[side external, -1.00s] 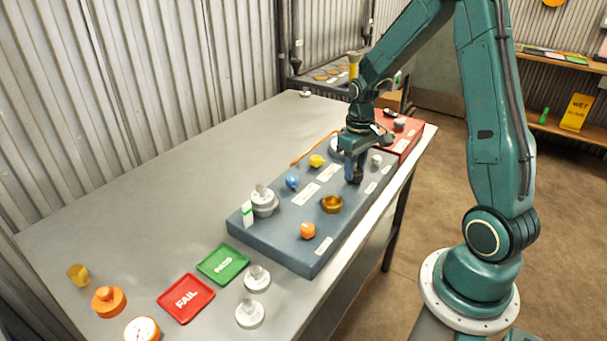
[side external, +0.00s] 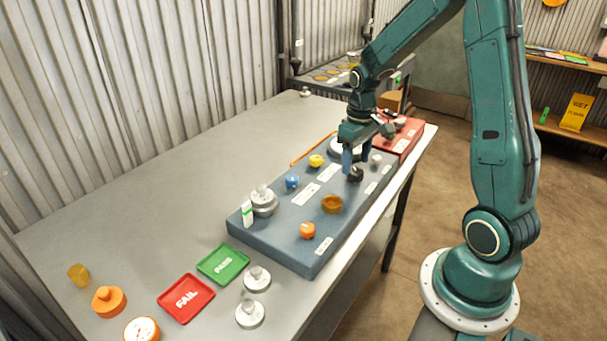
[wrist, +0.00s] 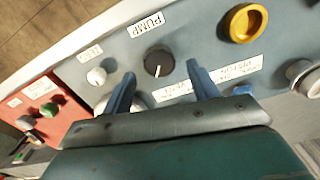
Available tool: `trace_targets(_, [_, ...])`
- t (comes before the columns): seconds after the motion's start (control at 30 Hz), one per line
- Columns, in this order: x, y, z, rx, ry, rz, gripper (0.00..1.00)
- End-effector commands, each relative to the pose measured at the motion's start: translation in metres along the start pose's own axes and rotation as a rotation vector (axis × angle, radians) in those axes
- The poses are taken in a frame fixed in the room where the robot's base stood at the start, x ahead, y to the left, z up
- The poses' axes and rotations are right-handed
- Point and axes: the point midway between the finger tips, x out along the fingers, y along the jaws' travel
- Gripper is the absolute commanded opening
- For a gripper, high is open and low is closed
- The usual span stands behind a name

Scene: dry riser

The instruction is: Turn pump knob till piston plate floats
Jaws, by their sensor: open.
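The black pump knob (side external: 354,174) stands on the blue-grey panel (side external: 285,235), and it also shows in the wrist view (wrist: 158,62) below the PUMP label. A white line marks its top. My gripper (side external: 358,165) is open at the knob. In the wrist view its two blue fingers stand apart to the left and right of the knob, with visible gaps and nothing held. A silver stacked piece (side external: 263,203), likely the piston plate with a weight on it, sits at the panel's near left end. I cannot tell whether it floats.
The panel also bears a brass cup (side external: 332,204), an orange knob (side external: 308,230), a blue knob (side external: 292,182), a yellow knob (side external: 316,160) and a white knob (wrist: 96,76). A red box (side external: 405,135) stands behind.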

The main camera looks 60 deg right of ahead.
Motion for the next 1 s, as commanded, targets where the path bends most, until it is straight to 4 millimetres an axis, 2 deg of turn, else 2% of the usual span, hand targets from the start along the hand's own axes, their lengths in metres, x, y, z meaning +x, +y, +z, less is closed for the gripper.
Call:
trace_targets(0.4, [-0.071,0.000,-0.001,0.000,0.005,0.002,0.59])
trace_targets(0.6, [-0.098,0.000,-0.001,0.000,0.003,0.001,0.59])
trace_targets(0.8, [-0.111,0.000,0.000,0.000,0.001,0.000,0.59])
trace_targets(1.0, [-0.114,0.000,0.000,0.000,-0.001,0.000,0.59])
